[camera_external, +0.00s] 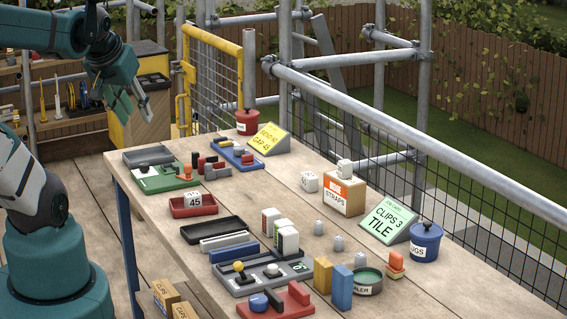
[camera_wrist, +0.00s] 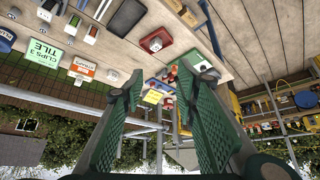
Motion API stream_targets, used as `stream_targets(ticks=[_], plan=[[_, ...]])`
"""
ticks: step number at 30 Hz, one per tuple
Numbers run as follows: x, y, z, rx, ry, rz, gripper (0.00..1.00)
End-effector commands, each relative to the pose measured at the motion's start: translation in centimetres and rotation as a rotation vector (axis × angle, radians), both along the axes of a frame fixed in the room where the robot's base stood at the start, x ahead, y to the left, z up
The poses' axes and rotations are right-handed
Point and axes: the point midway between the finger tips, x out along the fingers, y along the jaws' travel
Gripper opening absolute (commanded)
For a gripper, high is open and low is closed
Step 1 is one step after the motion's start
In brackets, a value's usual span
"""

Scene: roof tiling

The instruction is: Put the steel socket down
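My gripper (camera_external: 134,108) hangs in the air at the upper left, above and behind the far left end of the table (camera_external: 262,193). In the wrist view my gripper (camera_wrist: 158,75) has its two green fingers well apart, with nothing held between them. I cannot tell for sure which thing is the steel socket.
A grey tray (camera_external: 128,157), a green tray (camera_external: 170,184) and a red tray (camera_external: 183,211) lie at the left. A straps box (camera_external: 343,198), a clips sign (camera_external: 387,222) and a blue pot (camera_external: 426,240) stand at the right. Scaffold rails (camera_external: 420,165) run along the far side.

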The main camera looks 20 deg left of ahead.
Motion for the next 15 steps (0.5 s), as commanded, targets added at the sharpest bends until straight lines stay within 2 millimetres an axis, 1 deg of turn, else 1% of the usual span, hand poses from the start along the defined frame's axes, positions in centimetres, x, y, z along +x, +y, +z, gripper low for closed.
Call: stream_targets(ticks=[1,6,15], plan=[[-0.36,0.45,-0.06,-0.002,-0.006,0.013,0.30],[-0.93,1.09,-0.19,-0.006,-0.019,0.035,0.30],[-0.97,1.17,-0.18,-0.007,-0.021,0.038,0.30]])
